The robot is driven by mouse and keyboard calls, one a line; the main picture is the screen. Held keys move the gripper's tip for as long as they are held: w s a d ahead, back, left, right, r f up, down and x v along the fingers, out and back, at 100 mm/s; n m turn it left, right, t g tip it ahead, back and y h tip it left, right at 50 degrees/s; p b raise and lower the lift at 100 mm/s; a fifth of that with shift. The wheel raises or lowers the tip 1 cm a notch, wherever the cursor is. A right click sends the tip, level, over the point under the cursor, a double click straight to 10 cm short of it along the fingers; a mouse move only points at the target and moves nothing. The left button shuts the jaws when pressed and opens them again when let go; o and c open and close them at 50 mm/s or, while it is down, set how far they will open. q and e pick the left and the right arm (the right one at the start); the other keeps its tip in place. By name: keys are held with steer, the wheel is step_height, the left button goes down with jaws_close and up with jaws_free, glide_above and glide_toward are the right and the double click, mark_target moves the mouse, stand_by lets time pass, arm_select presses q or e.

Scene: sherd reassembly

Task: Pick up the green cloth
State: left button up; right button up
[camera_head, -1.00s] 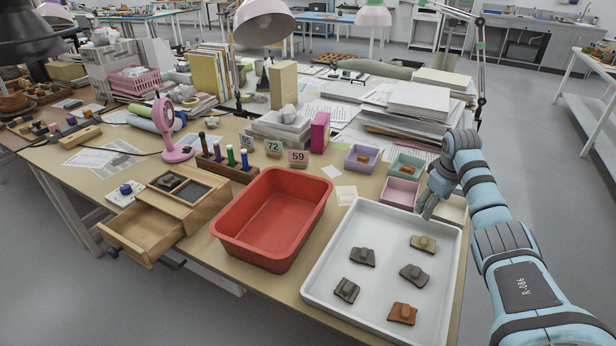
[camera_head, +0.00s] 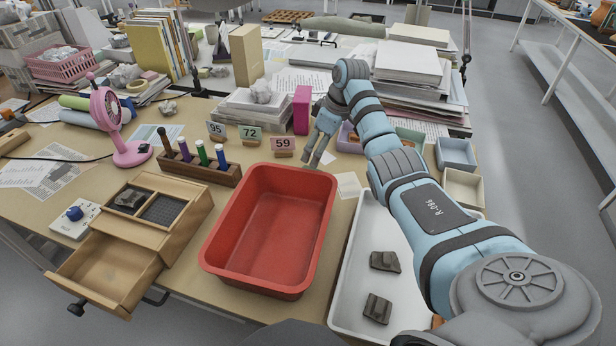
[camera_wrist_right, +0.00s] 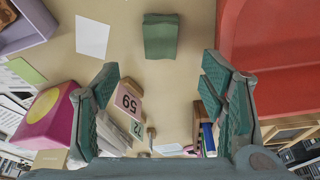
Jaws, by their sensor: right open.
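In the right wrist view, a small folded green cloth (camera_wrist_right: 161,37) lies on the table at the top centre, ahead of the fingertips and apart from them. My right gripper (camera_wrist_right: 160,74) is open, with its two green-padded fingers wide apart and nothing between them. I cannot make out the cloth in the head view. My left gripper is out of view.
The red bin (camera_head: 318,184) stands just in front of the right gripper. Number cards, including 59 (camera_head: 283,145), and a magenta box (camera_head: 302,110) stand close by. A white tray (camera_head: 349,283) with sherds lies below my right arm. An open drawer (camera_head: 106,272) is at left.

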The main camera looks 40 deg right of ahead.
mark_target(311, 170)
steer(key=b+x, duration=0.1)
steer(key=x, duration=0.2)
steer(key=b+x, duration=0.1)
steer(key=x, duration=0.2)
steer(key=b+x, duration=0.1)
steer(key=x, duration=0.2)
steer(key=shift+s, duration=0.25)
steer(key=shift+w, duration=0.1)
steer(key=c, duration=1.1)
